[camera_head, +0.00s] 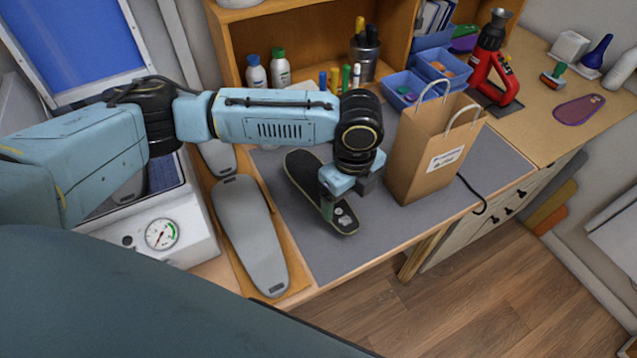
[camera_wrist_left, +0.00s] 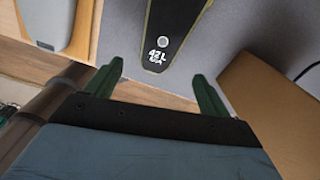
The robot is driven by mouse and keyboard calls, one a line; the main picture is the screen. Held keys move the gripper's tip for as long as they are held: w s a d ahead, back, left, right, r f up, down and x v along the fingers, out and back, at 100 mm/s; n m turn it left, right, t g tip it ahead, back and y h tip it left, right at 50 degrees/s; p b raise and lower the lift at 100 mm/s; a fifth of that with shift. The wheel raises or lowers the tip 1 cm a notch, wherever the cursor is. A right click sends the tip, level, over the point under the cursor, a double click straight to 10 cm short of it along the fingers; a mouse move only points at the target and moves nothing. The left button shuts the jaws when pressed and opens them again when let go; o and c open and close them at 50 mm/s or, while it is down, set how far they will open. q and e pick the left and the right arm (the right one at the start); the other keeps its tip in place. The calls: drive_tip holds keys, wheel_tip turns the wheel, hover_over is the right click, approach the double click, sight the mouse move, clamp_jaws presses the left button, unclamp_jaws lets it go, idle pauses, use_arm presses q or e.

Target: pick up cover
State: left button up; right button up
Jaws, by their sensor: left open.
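A long dark insole-shaped piece (camera_head: 302,172) with a pale edge lies on the grey mat; it may be the cover, but I cannot tell for sure. Its near end, marked "42L EVA", shows at the top of the left wrist view (camera_wrist_left: 168,42). My left gripper (camera_head: 335,205) is over this near end in the head view, partly hiding the piece. In the left wrist view its two green fingers (camera_wrist_left: 160,80) are apart with nothing between them. Two grey insole-shaped forms lie to the left, the nearer one (camera_head: 250,235) on a wooden board. My right gripper is not in view.
A paper bag (camera_head: 420,160) stands close to the right of my left gripper. Blue bins (camera_head: 400,90), a pen cup (camera_head: 365,58) and bottles (camera_head: 279,68) stand behind. A gauge machine (camera_head: 185,228) is at left. The mat (camera_head: 325,255) is bare at its front.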

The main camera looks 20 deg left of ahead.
sight(344, 217)
use_arm(q)
drive_tip(key=shift+a+f, duration=0.15)
drive_tip(key=shift+f, duration=0.75)
wheel_tip(344, 217, down, 3)
drive_tip(key=shift+r, duration=0.2)
drive_tip(key=shift+f, duration=0.45)
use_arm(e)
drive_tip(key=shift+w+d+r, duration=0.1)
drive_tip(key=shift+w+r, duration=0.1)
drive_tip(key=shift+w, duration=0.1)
use_arm(q)
drive_tip(key=shift+f+p, duration=0.25)
drive_tip(key=shift+p, duration=0.15)
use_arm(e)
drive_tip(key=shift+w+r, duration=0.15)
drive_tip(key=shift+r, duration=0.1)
use_arm(q)
drive_tip(key=c, duration=1.1)
